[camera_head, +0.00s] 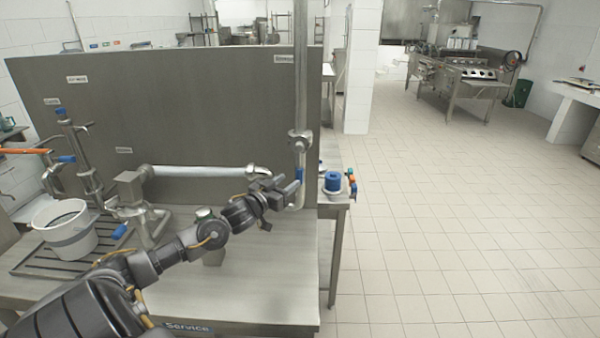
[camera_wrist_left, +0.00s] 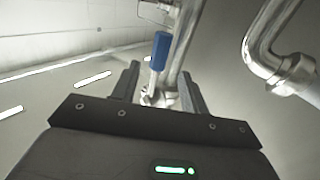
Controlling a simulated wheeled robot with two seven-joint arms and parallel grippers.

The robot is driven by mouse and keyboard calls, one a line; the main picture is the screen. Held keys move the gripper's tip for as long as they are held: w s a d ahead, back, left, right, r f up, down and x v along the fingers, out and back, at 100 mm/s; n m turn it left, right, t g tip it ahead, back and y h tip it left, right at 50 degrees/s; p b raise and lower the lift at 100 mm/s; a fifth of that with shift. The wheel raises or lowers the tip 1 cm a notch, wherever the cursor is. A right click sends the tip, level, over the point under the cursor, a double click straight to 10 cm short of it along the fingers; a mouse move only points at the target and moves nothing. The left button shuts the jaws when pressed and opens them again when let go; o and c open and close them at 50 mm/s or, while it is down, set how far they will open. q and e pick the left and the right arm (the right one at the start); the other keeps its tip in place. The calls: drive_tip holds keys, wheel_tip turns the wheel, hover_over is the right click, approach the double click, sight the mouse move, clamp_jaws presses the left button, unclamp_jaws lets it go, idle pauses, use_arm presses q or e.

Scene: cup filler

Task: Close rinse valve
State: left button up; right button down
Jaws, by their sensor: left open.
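A blue valve lever (camera_head: 299,174) sits low on the vertical steel pipe (camera_head: 301,90) at the right end of the back panel. In the left wrist view the blue lever (camera_wrist_left: 160,50) stands near upright on its valve body, in line with the gap between my fingers. My left gripper (camera_head: 291,188) is open and empty, close to the lever. I cannot tell whether the fingers touch it. The label at the panel's upper right is too small to read surely. My right gripper is not in view.
A white bucket (camera_head: 66,229) stands on a slatted rack at the left. Other blue-handled valves are on the pipes (camera_head: 82,155) there. A horizontal pipe (camera_head: 200,172) runs behind my left arm. A blue roll-like object (camera_head: 333,182) sits on the side table. The tiled floor at right is clear.

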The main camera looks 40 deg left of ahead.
sight(297, 174)
use_arm(q)
drive_tip(key=w, duration=0.2)
drive_tip(key=w+p, duration=0.1)
drive_tip(key=w, duration=0.2)
drive_tip(key=shift+w+a+r+p, duration=0.15)
drive_tip(key=shift+w+p, duration=0.15)
drive_tip(key=shift+w, duration=0.85)
